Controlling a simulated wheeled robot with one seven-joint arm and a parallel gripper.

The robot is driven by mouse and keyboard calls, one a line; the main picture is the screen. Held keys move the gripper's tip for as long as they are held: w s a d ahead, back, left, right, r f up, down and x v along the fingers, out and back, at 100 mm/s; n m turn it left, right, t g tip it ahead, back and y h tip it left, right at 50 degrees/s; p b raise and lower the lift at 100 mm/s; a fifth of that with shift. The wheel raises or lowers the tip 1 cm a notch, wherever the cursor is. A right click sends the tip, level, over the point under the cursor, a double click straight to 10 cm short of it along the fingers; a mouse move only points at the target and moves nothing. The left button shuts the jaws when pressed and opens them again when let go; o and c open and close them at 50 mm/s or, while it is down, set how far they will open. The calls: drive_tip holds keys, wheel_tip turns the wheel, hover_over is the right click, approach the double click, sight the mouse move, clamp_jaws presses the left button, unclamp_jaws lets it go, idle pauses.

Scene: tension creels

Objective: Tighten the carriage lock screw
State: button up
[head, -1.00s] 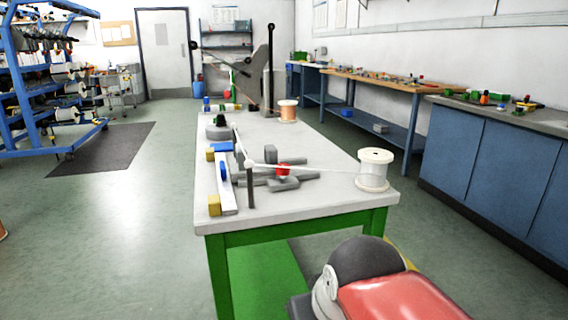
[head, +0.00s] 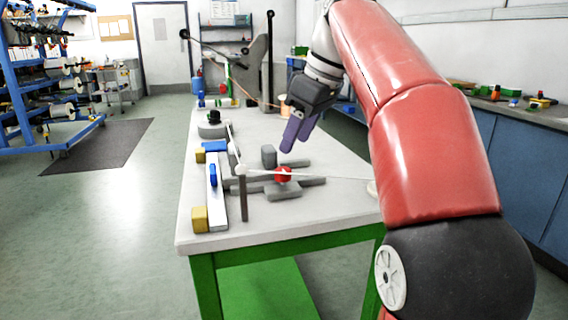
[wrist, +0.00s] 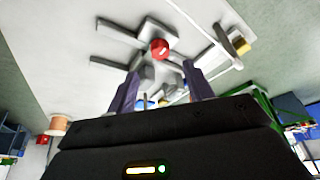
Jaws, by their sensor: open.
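A red knob (head: 283,174) sits on a grey cross-shaped fixture (head: 284,192) on the workbench; I take it to be the lock screw, though no label shows. The knob also shows in the wrist view (wrist: 159,48), ahead of the fingers. My gripper (head: 296,142) is above the bench, fingers pointing down, beyond the knob and a little to its right. It is open with nothing between the fingers and is apart from the knob. A blue knob (head: 213,175) sits on a white rail (head: 217,200) to the left.
A thin white line runs from a dark post (head: 242,195) past the red knob to a spool mostly hidden by my arm. A grey block (head: 268,156) stands behind the knob. A copper spool (head: 284,111) is farther back. The bench's front right (head: 310,220) is clear.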

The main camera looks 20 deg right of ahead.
sight(282, 169)
drive_tip(key=b+x, duration=0.1)
drive_tip(key=x, duration=0.6)
drive_tip(key=shift+s+b, duration=0.1)
drive_tip(key=shift+b, duration=0.3)
drive_tip(key=c, duration=1)
drive_tip(key=shift+r, duration=0.1)
